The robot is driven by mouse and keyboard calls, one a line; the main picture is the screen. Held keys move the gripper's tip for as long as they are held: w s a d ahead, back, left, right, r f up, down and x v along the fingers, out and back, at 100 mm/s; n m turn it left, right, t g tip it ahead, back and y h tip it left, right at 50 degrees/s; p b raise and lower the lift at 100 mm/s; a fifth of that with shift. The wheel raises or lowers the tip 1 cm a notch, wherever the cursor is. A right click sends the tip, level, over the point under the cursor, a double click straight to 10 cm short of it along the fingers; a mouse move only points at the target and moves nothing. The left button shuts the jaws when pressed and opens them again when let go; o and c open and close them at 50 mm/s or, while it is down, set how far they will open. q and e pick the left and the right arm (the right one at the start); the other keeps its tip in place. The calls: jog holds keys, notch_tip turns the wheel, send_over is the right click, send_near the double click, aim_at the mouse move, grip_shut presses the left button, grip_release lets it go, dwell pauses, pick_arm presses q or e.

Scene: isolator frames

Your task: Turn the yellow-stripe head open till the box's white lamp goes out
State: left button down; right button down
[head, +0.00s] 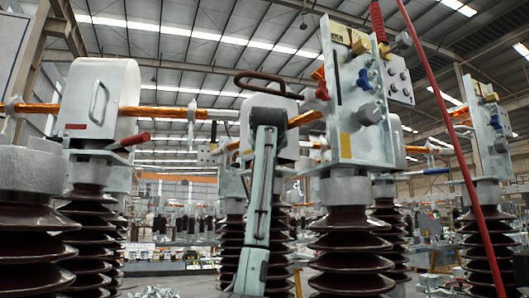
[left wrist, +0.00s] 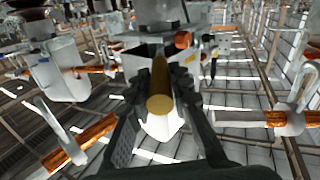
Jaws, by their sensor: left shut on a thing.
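In the left wrist view my left gripper's dark fingers (left wrist: 162,112) stand either side of a yellow-brass rod (left wrist: 159,82), shut on it. In the head view a pale housing (head: 285,118) with a small yellow stripe (head: 248,152) stands at the centre, partly hidden behind a long grey link (head: 259,200). My left gripper's fingers cannot be made out there. A grey panel (head: 355,110) with red and blue knobs stands right of centre, with a small grey box (head: 399,80) beside it. I cannot make out a lit white lamp. My right gripper is not in view.
A white housing (head: 112,85) with a red stripe and red lever (head: 135,139) stands at left. Copper bars (head: 165,112) run between the heads. Brown ribbed insulators (head: 350,245) stand below, close together. A red rod (head: 450,125) slants across the right side.

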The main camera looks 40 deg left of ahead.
pick_arm(q)
jog(key=c, duration=1.4)
grip_release()
jog(key=shift+o, duration=0.2)
jog(key=v, duration=0.7)
jog(key=shift+s, duration=0.25)
jog(key=shift+d, duration=0.15)
